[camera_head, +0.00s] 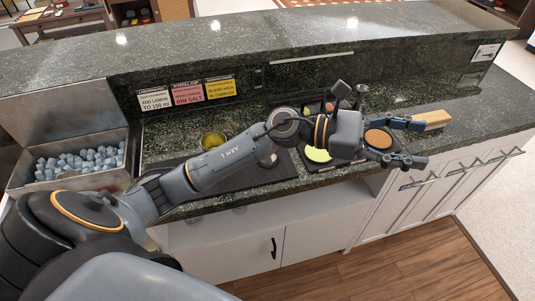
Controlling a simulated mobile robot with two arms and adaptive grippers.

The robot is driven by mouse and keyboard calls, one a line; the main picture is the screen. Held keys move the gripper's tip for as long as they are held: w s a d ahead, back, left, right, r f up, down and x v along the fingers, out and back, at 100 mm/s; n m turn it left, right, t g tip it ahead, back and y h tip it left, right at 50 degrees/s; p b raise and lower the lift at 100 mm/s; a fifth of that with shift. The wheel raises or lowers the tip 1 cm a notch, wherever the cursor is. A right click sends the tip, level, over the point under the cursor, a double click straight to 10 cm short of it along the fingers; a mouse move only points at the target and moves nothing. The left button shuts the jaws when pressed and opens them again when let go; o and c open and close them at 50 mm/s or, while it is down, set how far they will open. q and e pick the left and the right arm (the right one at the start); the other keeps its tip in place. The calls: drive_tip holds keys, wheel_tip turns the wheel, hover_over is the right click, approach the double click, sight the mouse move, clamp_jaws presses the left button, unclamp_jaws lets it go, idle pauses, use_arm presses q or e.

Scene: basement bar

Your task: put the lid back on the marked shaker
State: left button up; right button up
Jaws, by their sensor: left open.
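My left gripper (420,143) is open, with its two dark fingers spread at the right end of my arm, over the front edge of the counter. Nothing shows between the fingertips. I cannot make out a marked shaker or its lid for certain. A small metal vessel (361,90) stands behind the gripper, too small to identify. A round orange-brown disc (378,138) lies just beside the gripper, partly covered by it. My arm hides part of the counter. My right gripper is not in view.
An open metal bin (68,180) of grey-blue pieces stands at the left. A yellow bowl (212,140) sits behind my arm. Three instruction cards (188,93) lean on the raised ledge. A wooden block (432,118) lies beyond the fingers. The counter (465,112) is clear at right.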

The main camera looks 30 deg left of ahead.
use_arm(q)
drive_tip(key=w+a+f+m+g+y, duration=0.2)
drive_tip(key=a+f+m+g+y, duration=0.2)
drive_tip(key=a+f+m+y, duration=0.55)
drive_tip(key=w+a+r+m+g+y, duration=0.1)
drive_tip(key=a+y, duration=0.8)
drive_tip(key=a, duration=1.2)
drive_tip(key=shift+a+m, duration=0.3)
drive_tip(key=shift+m, duration=0.45)
wheel_tip(320, 180, down, 8)
drive_tip(key=shift+f+p, duration=0.25)
drive_tip(key=shift+p, duration=0.65)
